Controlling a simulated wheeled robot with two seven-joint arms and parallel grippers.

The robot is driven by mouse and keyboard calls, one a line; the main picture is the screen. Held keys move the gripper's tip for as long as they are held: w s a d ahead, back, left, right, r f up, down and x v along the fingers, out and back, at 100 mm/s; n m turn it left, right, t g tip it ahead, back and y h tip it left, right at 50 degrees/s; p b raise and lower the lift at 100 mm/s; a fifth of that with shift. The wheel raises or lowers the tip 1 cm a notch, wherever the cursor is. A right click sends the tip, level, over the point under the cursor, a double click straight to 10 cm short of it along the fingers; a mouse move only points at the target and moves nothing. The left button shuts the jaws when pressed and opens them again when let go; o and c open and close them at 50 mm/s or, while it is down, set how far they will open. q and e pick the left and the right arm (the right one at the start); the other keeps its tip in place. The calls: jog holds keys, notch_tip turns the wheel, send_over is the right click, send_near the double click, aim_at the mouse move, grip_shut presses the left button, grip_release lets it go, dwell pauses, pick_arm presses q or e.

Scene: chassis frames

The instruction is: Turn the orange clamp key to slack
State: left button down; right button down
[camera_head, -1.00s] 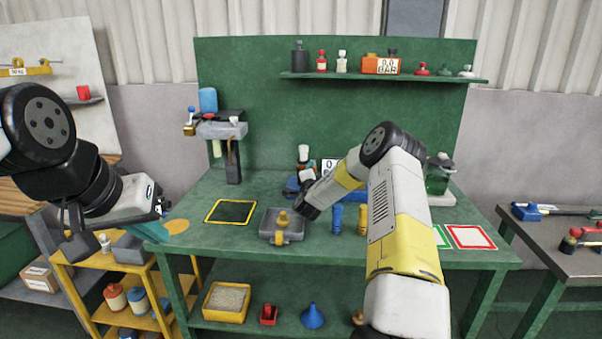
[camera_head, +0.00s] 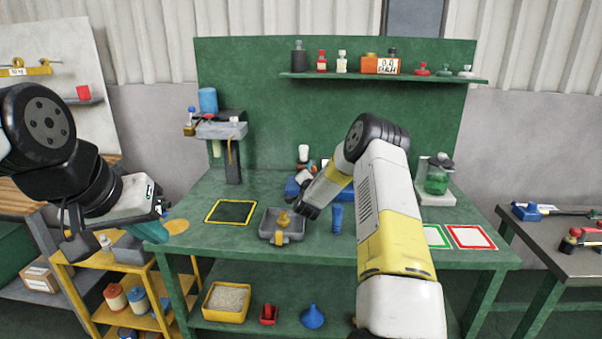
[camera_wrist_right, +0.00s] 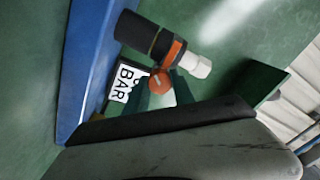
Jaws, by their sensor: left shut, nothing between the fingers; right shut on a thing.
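The orange clamp key (camera_wrist_right: 158,82) shows in the right wrist view as a small round orange knob, beside a dark cylinder with an orange band and white end (camera_wrist_right: 165,45). My right gripper (camera_wrist_right: 163,94) is shut on the key, with its greenish fingertips at it. The key's turn mark is too small to read. My left gripper (camera_head: 160,210) is shut and empty at the bench's left end.
A grey tray (camera_head: 270,238) with a yellow part and a blue post (camera_head: 336,218) stand near my right wrist. A black mat with a yellow border (camera_head: 230,212) lies to the left. A BAR display (camera_wrist_right: 122,82) is close to the key.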

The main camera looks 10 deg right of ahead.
jog(key=shift+f, duration=0.1)
jog(key=c, duration=1.1)
grip_release()
jog(key=shift+o, duration=0.2)
jog(key=v, duration=0.7)
jog(key=shift+s+a, duration=0.2)
jog(key=shift+s, duration=0.2)
